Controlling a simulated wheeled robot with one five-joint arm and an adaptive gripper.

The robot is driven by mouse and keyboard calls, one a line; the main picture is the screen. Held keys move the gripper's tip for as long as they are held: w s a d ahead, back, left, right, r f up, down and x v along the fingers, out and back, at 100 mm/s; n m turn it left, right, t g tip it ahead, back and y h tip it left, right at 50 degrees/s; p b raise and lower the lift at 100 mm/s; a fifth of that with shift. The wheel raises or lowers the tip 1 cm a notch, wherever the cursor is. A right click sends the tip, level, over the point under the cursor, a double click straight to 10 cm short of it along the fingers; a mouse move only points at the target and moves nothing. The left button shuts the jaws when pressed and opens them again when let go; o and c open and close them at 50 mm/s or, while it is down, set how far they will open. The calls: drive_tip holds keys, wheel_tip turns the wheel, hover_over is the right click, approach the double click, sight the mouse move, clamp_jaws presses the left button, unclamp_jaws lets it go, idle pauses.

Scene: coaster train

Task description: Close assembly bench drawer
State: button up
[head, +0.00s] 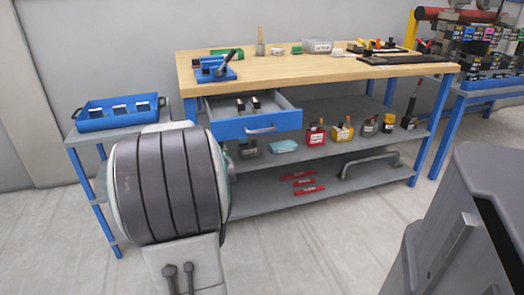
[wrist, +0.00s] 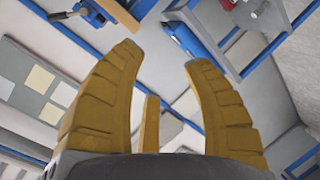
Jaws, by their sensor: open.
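The assembly bench (head: 310,66) has a wooden top and blue legs. Its drawer (head: 257,123) is pulled out beneath the left part of the top. The drawer has a blue front with a pale bar handle (head: 262,129), and small dark and metallic items lie inside. My gripper (wrist: 160,58) shows in the wrist view with its yellow fingers spread and nothing between them. In the head view my arm stands left of and in front of the drawer and hides the gripper. The wrist view is tilted, and I cannot tell whether the gripper touches anything.
A blue vise (head: 213,69) stands on the bench top above the drawer. A blue tray (head: 119,113) sits on a low side table at left. Shelves below hold small containers and red bars (head: 304,183). A grey bin (head: 465,225) stands at front right. The floor before the bench is clear.

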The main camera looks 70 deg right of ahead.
drive_tip(key=s+d+f+g+h+b, duration=0.2)
drive_tip(key=s+d+f+h+b, duration=0.3)
drive_tip(key=s+d, duration=0.4)
drive_tip(key=g+h+b, duration=0.2)
drive_tip(key=b, duration=0.3)
approach(263, 130)
drive_tip(key=d, duration=0.3)
drive_tip(key=shift+n, duration=0.3)
drive_tip(key=shift+w+r+b+x, duration=0.1)
drive_tip(key=shift+w+b+x, duration=0.1)
drive_tip(key=shift+x, duration=1.05)
drive_tip(key=shift+w+r+b+x, duration=0.1)
drive_tip(key=shift+b+x, duration=0.05)
drive_tip(key=shift+x, duration=1.1)
drive_tip(key=shift+w+r+b+x, duration=0.1)
drive_tip(key=shift+b+x, duration=0.1)
drive_tip(key=shift+x, duration=1.05)
drive_tip(key=shift+a, duration=0.15)
drive_tip(key=shift+c, duration=0.3)
clamp_jaws()
